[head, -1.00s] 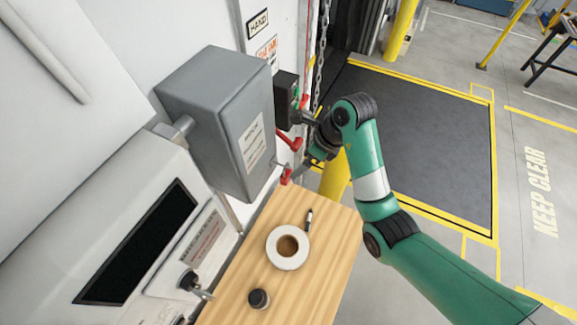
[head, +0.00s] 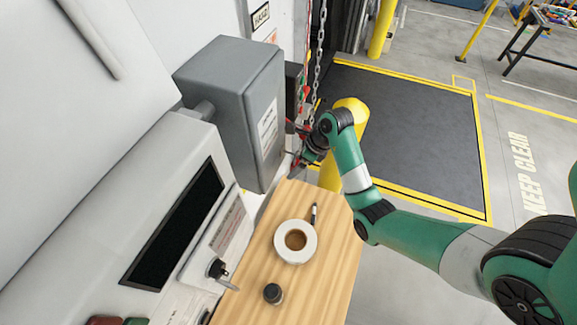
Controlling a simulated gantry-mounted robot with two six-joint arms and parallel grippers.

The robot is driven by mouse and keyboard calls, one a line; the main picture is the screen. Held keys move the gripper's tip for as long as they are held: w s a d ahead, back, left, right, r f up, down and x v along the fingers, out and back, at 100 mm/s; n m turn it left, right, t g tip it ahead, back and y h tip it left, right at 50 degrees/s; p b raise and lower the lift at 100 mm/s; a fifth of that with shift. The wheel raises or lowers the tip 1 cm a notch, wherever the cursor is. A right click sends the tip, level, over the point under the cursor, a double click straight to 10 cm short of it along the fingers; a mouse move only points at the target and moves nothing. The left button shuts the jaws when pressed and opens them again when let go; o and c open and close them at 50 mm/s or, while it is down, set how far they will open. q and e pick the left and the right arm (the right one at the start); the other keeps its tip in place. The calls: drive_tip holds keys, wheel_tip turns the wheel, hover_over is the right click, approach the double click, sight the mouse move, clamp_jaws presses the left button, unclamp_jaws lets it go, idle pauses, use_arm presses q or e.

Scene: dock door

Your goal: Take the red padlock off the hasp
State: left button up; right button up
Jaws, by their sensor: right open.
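A red part (head: 291,126) shows at the right side of the grey box (head: 232,110), partly hidden behind my right gripper. It is too small and too covered to tell whether it is the padlock or a lever. The hasp cannot be made out. My right gripper (head: 299,158) is open beside the box, above the far end of the wooden shelf. Its fingertips are small and dark, and I cannot tell whether they touch anything. My left gripper is not in view.
The wooden shelf (head: 336,255) holds a roll of tape (head: 295,241), a marker (head: 314,212) and a small dark round item (head: 273,293). A key (head: 218,269) sticks out of the panel at left. A yellow post (head: 330,176) and hanging chain (head: 318,55) stand beyond my arm.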

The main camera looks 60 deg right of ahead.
clamp_jaws()
drive_tip(key=shift+r+p, duration=0.75)
drive_tip(key=shift+p, duration=0.05)
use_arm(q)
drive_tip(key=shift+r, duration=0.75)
